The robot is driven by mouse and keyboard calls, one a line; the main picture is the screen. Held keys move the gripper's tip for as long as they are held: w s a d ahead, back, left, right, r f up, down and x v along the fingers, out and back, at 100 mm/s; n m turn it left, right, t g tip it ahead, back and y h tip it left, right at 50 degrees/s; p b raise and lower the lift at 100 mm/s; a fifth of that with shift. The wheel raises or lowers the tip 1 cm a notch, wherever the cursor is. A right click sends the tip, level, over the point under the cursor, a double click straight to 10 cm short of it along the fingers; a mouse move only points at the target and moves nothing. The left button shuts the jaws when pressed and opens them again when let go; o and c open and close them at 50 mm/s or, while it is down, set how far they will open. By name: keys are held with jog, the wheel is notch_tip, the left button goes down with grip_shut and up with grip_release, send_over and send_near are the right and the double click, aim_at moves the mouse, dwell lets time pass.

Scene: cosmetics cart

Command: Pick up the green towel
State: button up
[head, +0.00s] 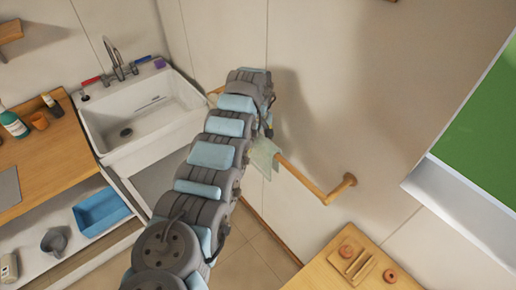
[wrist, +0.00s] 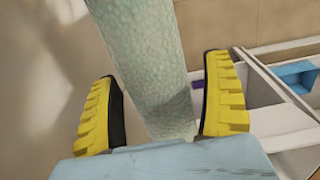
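The green towel (head: 264,157) is pale green and hangs over a wooden rail (head: 306,181) on the wall, partly hidden behind my arm in the head view. In the wrist view the towel (wrist: 145,60) is a long textured strip running down between the two yellow fingers. My gripper (wrist: 160,78) is open around it. A gap shows between the towel and the left finger; the towel's lower right edge is close to the right finger, and I cannot tell whether they touch. In the head view my arm hides the gripper's fingers.
A white sink (head: 145,115) stands left of my arm, beside a wooden counter (head: 55,150). A blue bin (head: 101,211) sits on the shelf below. A wooden table (head: 325,275) with small wooden items is at the lower right. The wall is close behind the rail.

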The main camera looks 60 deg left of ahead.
jog(key=c, duration=1.2)
jog(key=shift+c, duration=0.2)
jog(key=shift+r, duration=0.1)
notch_tip(320, 180, up, 28)
jog(key=p, duration=0.4)
dwell(0.8)
